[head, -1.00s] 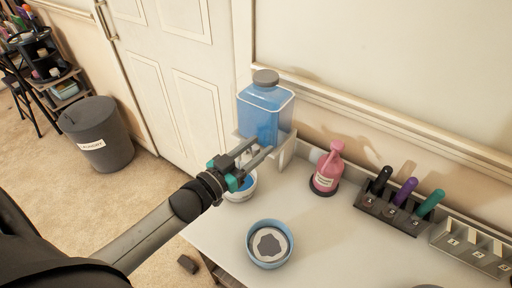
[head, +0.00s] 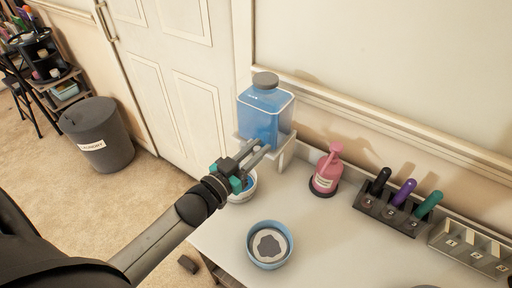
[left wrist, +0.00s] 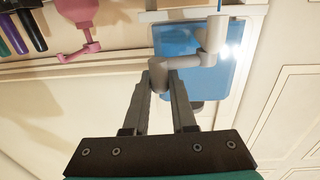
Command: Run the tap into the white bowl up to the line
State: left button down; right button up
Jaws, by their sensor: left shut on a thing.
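A clear tank of blue liquid (head: 266,115) with a grey cap stands on a white raised stand at the back of the table. My left gripper (head: 263,150) reaches to the tank's front. In the left wrist view its fingers (left wrist: 161,84) are shut on the handle of the grey tap (left wrist: 210,42). A thin blue stream (left wrist: 219,5) shows at the tap's outlet. The white bowl (head: 249,194) stands on the table below, with blue liquid inside. My gripper hides much of it, and I cannot make out its line. My right gripper is not in view.
A blue-rimmed bowl with a grey patch inside (head: 270,264) stands at the table's front. A pink bottle (head: 327,172), a rack of markers (head: 390,216) and a numbered rack (head: 470,246) line the wall. A laundry bin (head: 105,140) stands on the floor.

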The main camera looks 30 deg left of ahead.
pick_arm(q)
jog(key=shift+w+d+r+n+y+p, duration=0.1)
jog(key=shift+w+n+y+p, duration=0.2)
jog(key=shift+n+y, duration=0.25)
jog(key=shift+w+r+n+y+p, duration=0.15)
jog(key=shift+n+y+p, duration=0.15)
jog(key=shift+y, duration=0.45)
jog(key=shift+w+f+n+y, duration=0.2)
jog(key=shift+n+y, duration=0.35)
jog(key=shift+y, duration=0.35)
jog(key=c, duration=0.7)
grip_release()
jog(key=shift+c, duration=0.2)
jog(key=s+p, duration=0.1)
jog(key=s, duration=1.4)
jog(key=shift+d, duration=0.3)
jog(key=shift+s, duration=0.15)
